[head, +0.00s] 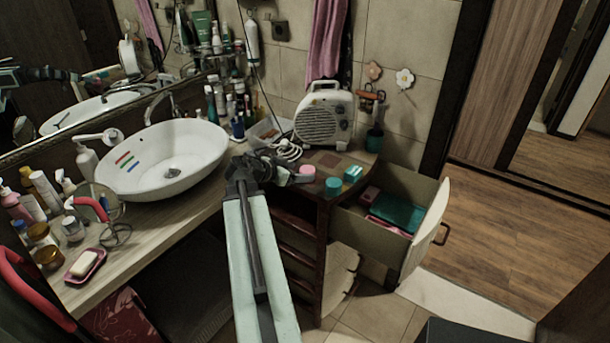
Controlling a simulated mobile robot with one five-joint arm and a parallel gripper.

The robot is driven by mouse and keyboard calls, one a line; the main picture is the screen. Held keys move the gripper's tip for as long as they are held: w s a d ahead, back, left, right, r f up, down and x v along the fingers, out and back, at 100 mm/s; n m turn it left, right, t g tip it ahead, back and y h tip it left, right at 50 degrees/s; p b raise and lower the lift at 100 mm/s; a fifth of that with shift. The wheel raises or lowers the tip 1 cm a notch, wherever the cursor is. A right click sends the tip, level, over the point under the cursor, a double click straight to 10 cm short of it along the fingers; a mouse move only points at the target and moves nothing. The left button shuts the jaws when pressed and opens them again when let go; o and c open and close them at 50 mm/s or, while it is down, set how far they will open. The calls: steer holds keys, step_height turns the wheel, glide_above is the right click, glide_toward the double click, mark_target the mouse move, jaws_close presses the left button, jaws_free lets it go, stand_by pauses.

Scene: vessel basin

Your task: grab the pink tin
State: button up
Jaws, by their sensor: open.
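The pink tin (307,170) is a small round tin near the left side of the top of the small wooden cabinet, in the head view. My gripper (296,178) is open, reaching in from the left with its fingertips close beside the tin. Part of the tin's lower side is hidden by the fingers. I cannot tell whether the fingers touch it or reach around it.
An open drawer (426,236) juts out to the right. The white basin (165,160) and several bottles occupy the counter on the left.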

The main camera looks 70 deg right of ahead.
mark_target(312, 169)
steer(key=shift+b+x, duration=0.55)
steer(key=shift+x, duration=0.6)
steer(key=b+x, duration=0.1)
steer(key=x, duration=0.4)
steer(key=shift+d+b, duration=0.25)
steer(key=shift+b, duration=0.15)
steer(key=shift+r, duration=0.2)
steer(key=c, duration=1.4)
